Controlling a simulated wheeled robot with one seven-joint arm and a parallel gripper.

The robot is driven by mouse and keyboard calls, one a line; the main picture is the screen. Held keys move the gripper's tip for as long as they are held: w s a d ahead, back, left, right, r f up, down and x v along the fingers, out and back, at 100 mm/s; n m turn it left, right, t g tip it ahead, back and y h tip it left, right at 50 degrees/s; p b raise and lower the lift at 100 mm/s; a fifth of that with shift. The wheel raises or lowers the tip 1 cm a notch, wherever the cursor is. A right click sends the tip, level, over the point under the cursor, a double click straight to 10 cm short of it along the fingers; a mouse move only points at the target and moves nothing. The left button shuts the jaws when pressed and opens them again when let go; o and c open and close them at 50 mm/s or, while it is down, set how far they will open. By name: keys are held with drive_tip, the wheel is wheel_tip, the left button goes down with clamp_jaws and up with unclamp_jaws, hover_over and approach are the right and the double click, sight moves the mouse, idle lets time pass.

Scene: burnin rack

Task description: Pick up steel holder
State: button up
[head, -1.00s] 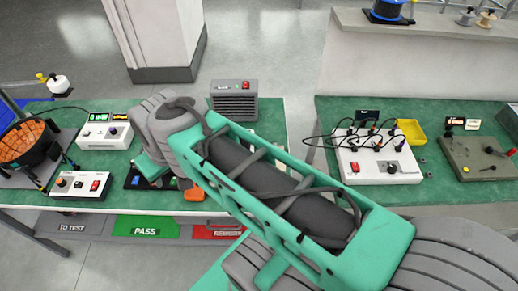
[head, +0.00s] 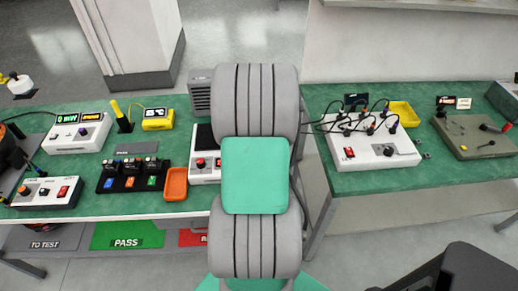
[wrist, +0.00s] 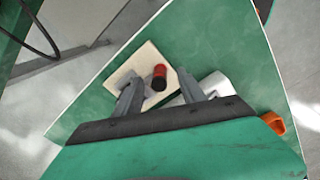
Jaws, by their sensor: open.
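My gripper (wrist: 156,76) is open in the wrist view, its two grey fingers spread above a green surface. Nothing is seen held between the fingers. In the head view my arm blocks the middle, and the gripper cannot be made out.
The left green bench (head: 75,148) carries instruments, a black rack (head: 130,175) and an orange tray (head: 176,184). The right bench (head: 345,182) holds a wired white box (head: 372,150), a yellow bin (head: 405,113) and an olive box (head: 475,137). A gap separates the benches.

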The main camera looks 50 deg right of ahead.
drive_tip(key=shift+f, duration=0.85)
clamp_jaws()
